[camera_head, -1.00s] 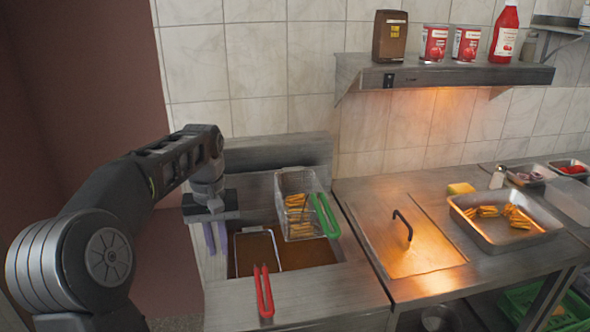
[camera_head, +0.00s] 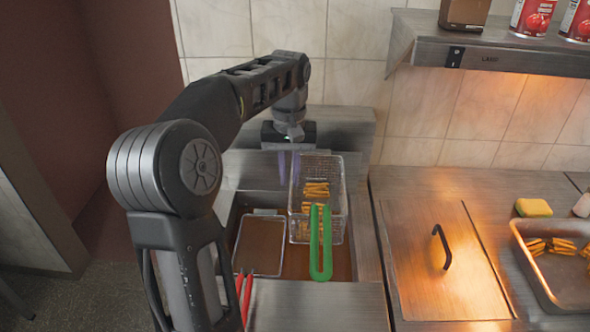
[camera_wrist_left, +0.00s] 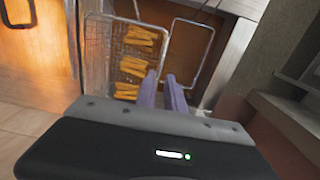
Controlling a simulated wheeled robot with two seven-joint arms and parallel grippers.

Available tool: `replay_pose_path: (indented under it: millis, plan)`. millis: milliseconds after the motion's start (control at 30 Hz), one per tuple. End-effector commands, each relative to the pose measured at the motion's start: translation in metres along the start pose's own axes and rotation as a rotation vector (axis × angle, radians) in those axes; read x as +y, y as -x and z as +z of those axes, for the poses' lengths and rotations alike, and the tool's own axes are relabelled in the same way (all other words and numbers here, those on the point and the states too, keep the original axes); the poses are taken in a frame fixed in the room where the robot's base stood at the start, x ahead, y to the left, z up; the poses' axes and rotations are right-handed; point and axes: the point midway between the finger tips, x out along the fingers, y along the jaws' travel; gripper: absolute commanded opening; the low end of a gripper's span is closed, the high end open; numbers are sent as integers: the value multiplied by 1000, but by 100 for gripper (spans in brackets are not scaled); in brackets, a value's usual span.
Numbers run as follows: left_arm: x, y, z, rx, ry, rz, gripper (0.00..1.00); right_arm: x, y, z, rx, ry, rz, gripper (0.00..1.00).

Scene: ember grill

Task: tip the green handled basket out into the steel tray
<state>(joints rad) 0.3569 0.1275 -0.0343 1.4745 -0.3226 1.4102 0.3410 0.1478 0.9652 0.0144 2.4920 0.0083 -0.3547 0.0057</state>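The green handled basket (camera_head: 337,190) is wire mesh with fries (camera_head: 315,190) inside. It sits upright at the fryer, its green handle (camera_head: 320,243) toward the front. My left gripper (camera_head: 288,165) is above the basket's left rear side, fingers pointing down; they look slightly apart and empty. In the left wrist view the two purple fingers (camera_wrist_left: 161,92) show a narrow gap, with the basket (camera_wrist_left: 98,48) and fries just beyond them. I cannot tell whether they touch the basket. The steel tray (camera_head: 522,262) is at the right edge, partly cut off, with some fries in it. My right gripper is not seen.
A second basket (camera_head: 259,246) with a red handle (camera_head: 244,296) sits left of the green one in the fryer. A metal lid (camera_head: 400,245) with a black handle lies between fryer and tray. A shelf (camera_head: 500,52) overhangs.

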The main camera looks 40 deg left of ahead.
Motion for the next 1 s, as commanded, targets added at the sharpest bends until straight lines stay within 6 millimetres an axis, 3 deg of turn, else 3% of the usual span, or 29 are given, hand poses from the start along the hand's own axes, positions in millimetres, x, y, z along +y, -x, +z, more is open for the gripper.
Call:
replay_pose_path:
  millis: [267,467,500,800,1000]
  plan:
    - [0,-13,0,0,0,0,14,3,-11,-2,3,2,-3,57]
    - [0,-41,0,-1,1,0,14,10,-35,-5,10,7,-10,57]
    - [0,-41,1,-4,0,-1,14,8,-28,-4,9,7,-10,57]
    - [0,-95,1,-4,0,-1,14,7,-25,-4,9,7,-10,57]
    - [0,-116,0,-2,0,-1,14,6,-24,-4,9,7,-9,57]
